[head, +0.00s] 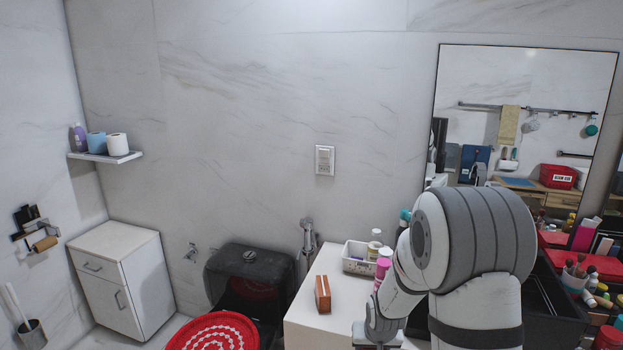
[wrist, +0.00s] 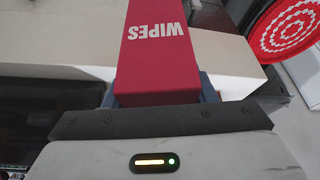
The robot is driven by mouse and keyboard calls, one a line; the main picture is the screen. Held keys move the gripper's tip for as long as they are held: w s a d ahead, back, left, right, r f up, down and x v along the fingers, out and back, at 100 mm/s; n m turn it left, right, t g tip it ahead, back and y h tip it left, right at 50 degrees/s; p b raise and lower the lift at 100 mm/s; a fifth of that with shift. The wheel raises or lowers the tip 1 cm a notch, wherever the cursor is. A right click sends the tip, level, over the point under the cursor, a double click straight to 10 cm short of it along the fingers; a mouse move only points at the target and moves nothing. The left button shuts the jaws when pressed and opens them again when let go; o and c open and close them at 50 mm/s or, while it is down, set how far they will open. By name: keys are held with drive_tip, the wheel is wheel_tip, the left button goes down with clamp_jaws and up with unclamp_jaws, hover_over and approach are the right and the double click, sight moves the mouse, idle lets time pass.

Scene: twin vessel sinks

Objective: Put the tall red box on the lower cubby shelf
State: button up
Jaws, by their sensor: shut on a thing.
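A red box with white "WIPES" lettering (wrist: 160,50) is held between the jaws of my gripper (wrist: 160,93) in the wrist view. The lettering appears upside down there, and the box's far end runs out of the top of the picture. In the head view my wrist shows at the bottom edge; the fingers and the held box are out of that picture. I cannot make out the lower cubby shelf in either view.
A white counter (head: 302,320) carries a small orange-brown box (head: 322,294) and a white tray of bottles (head: 356,258). A dark toilet (head: 250,265) and a red patterned round thing (head: 213,333) are left of it. A white cabinet (head: 120,280) stands farther left.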

drive_tip(key=shift+n, duration=0.4)
drive_tip(key=s+f, duration=0.1)
drive_tip(key=f, duration=0.1)
drive_tip(key=s+f, duration=0.2)
drive_tip(key=f, duration=0.1)
drive_tip(key=shift+s+d+f, duration=0.3)
drive_tip(key=shift+s+f, duration=0.05)
drive_tip(key=shift+s, duration=0.05)
drive_tip(key=shift+a, duration=0.1)
